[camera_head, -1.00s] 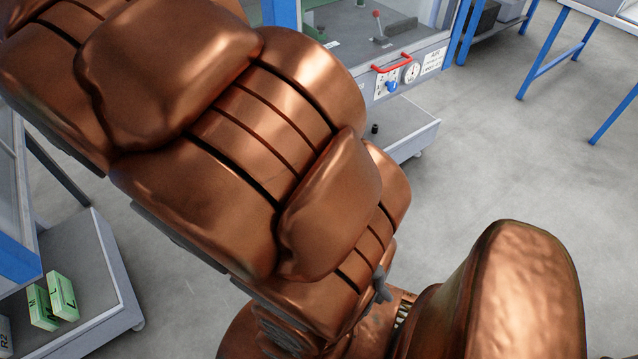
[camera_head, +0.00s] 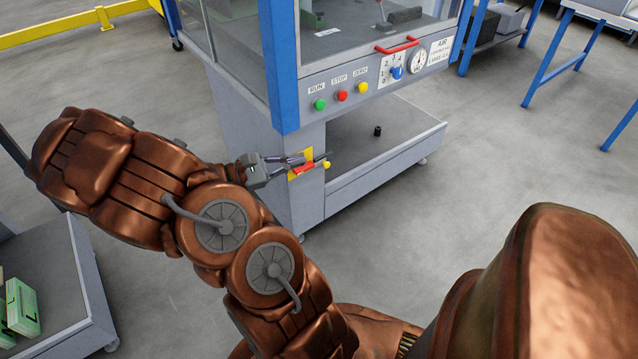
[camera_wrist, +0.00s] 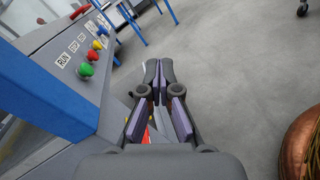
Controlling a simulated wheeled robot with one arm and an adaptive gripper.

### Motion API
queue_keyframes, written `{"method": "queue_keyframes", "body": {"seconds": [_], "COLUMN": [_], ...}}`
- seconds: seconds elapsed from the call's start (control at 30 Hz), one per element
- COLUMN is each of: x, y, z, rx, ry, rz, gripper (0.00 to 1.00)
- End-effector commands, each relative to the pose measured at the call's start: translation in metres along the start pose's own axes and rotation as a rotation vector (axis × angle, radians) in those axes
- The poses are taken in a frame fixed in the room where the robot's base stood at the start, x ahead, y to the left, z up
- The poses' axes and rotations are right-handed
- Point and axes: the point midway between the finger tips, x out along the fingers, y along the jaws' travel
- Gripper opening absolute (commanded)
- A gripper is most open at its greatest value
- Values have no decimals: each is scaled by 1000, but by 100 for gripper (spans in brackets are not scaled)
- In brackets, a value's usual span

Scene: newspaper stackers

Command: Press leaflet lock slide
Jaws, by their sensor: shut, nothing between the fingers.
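No part in view is marked as the leaflet lock slide, so I cannot tell which one it is. At the machine's front corner, a red handle (camera_head: 303,169) sits on a yellow plate (camera_head: 307,153), with a small yellow knob (camera_head: 327,165) to its right. My gripper (camera_head: 318,157) is in front of this plate and covers part of it; I cannot tell whether they touch. In the wrist view my gripper (camera_wrist: 158,65) has its fingers together and empty, with a bit of red showing behind them.
The machine's blue corner post (camera_head: 279,70) rises above the plate. Green (camera_head: 320,104), red (camera_head: 342,96) and yellow (camera_head: 362,88) buttons line its front panel, beside a pressure gauge (camera_head: 418,61). A low shelf holds a small black cylinder (camera_head: 378,130). Green boxes (camera_head: 22,308) lie at lower left. The floor ahead is clear.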

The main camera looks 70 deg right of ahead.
Motion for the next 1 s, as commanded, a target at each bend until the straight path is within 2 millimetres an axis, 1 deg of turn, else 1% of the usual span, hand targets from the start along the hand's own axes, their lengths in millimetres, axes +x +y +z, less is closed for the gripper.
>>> {"method": "queue_keyframes", "body": {"seconds": [0.03,0.17,0.2,0.27,0.3,0.37,0.4,0.5,0.6,0.7,0.8,0.9,1.0], "x": [4,11,13,16,17,19,20,21,21,20,19,19,18], "y": [-4,-1,-2,-3,-3,-6,-9,-16,-23,-29,-33,-35,-35], "z": [-26,-72,-87,-110,-126,-150,-166,-206,-240,-264,-278,-284,-285], "rx": [-33,-110,-136,-176,-202,-245,-270,-335,-388,-425,-449,-461,-463], "ry": [-20,-56,-65,-76,-82,-89,-91,-92,-86,-79,-73,-70,-69], "rz": [34,128,155,197,227,268,295,360,411,450,474,485,488], "gripper": [0,0,0,0,0,0,0,0,0,0,0,0,0]}}
